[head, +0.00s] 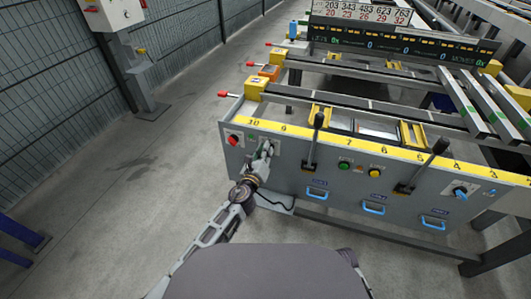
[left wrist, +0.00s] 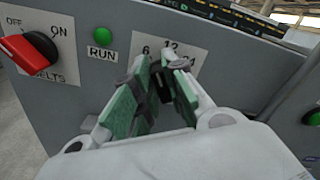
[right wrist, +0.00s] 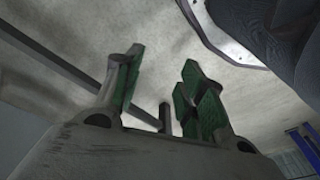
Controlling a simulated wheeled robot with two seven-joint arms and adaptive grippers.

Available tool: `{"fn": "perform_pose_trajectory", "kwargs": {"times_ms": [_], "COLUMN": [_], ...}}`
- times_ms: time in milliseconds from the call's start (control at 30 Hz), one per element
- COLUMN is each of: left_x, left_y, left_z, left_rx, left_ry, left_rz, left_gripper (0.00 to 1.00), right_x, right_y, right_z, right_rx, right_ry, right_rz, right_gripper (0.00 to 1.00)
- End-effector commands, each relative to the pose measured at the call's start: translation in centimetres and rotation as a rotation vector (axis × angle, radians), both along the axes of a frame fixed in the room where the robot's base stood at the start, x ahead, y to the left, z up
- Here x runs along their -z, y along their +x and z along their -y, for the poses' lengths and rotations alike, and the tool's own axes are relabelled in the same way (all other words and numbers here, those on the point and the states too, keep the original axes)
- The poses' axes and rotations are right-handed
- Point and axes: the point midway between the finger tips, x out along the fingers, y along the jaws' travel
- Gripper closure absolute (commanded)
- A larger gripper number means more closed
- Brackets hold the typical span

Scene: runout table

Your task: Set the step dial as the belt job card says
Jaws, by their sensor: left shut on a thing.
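The step dial, a dark knob (left wrist: 165,84), sits on a pale plate (left wrist: 147,44) with a "6" and a "12" legible in the left wrist view. My left gripper (left wrist: 163,75) is shut on the knob, with a green pad on each side. In the head view my left gripper (head: 264,152) is at the left part of the grey front panel (head: 289,181) and covers the dial. My right gripper (right wrist: 163,80) is open and empty, seen only in its wrist view.
Left of the dial are a red BELTS switch (left wrist: 28,48) and a green RUN lamp (left wrist: 103,36). Levers (head: 313,140), buttons (head: 344,166) and blue handles (head: 317,193) line the panel to the right. A numbered board (head: 361,12) stands behind.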

Motion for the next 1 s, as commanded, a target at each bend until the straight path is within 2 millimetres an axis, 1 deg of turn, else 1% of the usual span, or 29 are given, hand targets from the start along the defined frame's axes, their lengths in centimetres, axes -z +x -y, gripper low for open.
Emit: {"fn": "perform_pose_trajectory", "kwargs": {"times_ms": [200, 400, 900, 933, 1000], "left_x": [0.2, 0.2, 0.2, 0.2, 0.2], "left_y": [0.1, 0.1, 0.1, 0.1, 0.1], "left_z": [-0.2, -0.2, -0.2, -0.2, -0.2], "left_rx": [-0.002, -0.001, -0.001, -0.001, -0.001], "left_ry": [-0.139, -0.213, -0.237, -0.237, -0.237], "left_rz": [-0.045, -0.070, -0.078, -0.078, -0.078], "left_gripper": [1.00, 1.00, 1.00, 0.83, 0.74], "right_x": [-0.6, -0.9, -1.2, -1.2, -1.2], "right_y": [0.3, 0.4, 0.6, 0.6, 0.6], "right_z": [-0.2, -0.2, -0.3, -0.3, -0.3], "right_rx": [-0.001, -0.002, -0.002, -0.002, -0.002], "right_ry": [0.006, 0.008, 0.011, 0.011, 0.011], "right_rz": [0.016, 0.021, 0.026, 0.026, 0.026], "right_gripper": [0.60, 0.60, 0.60, 0.60, 0.60]}}
